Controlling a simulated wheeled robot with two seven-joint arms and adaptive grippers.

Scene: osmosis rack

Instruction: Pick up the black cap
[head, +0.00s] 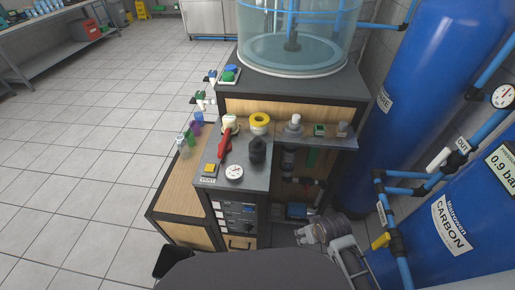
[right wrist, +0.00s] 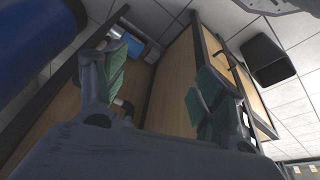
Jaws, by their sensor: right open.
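A small black object with a narrow top (head: 257,150), which looks like the black cap or a capped black bottle, stands upright on the grey top of the rack (head: 243,184) in the head view. My right gripper (head: 307,236) is low and to the right of it, beside the rack's open lower part, well apart from it. In the right wrist view my right gripper (right wrist: 162,80) is open, with green pads and nothing between them. The black object does not show in that view. My left gripper is not in view.
Around the black object are a red-handled tool (head: 225,139), a yellow tape roll (head: 259,122), a white gauge (head: 233,172) and a yellow button box (head: 210,170). A blue carbon tank (head: 455,190) stands at right. A black bin (right wrist: 268,60) is on the floor.

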